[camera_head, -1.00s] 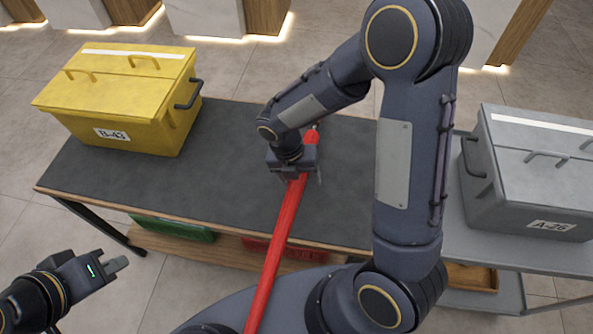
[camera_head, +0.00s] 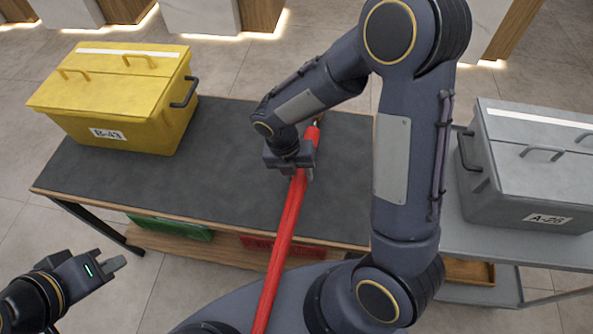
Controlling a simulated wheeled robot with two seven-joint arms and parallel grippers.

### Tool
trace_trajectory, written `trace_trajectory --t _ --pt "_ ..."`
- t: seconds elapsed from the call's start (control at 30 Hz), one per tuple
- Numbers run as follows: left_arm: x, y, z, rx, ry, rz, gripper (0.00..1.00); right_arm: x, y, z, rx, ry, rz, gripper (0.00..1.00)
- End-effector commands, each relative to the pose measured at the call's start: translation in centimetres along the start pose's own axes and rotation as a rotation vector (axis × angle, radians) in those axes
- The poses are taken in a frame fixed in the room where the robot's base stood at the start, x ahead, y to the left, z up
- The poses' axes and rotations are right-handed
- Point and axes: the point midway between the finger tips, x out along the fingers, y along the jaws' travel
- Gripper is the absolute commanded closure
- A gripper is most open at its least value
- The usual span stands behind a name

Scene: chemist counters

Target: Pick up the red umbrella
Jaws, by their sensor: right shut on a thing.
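The red umbrella (camera_head: 285,233) is long and thin and runs from the dark tabletop (camera_head: 120,185) down past its front edge toward me. I cannot tell whether the umbrella touches the table. My left gripper (camera_head: 113,265) is at the lower left, in front of the table and away from the umbrella. Its fingers appear close together, and the gap between them cannot be made out.
A yellow box (camera_head: 120,95) labelled B-43 stands on the table's left. A grey box (camera_head: 530,170) labelled A-26 stands on a grey cart at the right. A green box (camera_head: 170,227) and a red box (camera_head: 290,248) are on the shelf below. The tabletop's middle is clear.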

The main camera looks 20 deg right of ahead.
Motion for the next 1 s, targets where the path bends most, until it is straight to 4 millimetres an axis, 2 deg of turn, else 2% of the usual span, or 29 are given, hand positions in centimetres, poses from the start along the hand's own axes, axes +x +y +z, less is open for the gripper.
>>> trace_trajectory --t 0.27,0.8,1.0 --pt "-0.3 0.1 -0.2 0.0 0.0 0.0 1.0 -4.0 -0.8 0.1 0.004 -0.005 0.007 1.0" --pt "-1.1 0.5 -0.5 0.0 0.0 0.0 1.0 -18.5 -4.2 0.1 0.003 -0.005 0.008 1.0" --pt "-1.3 0.6 -0.7 0.0 0.0 0.0 1.0 -22.9 -5.3 0.0 0.002 -0.004 0.006 1.0"
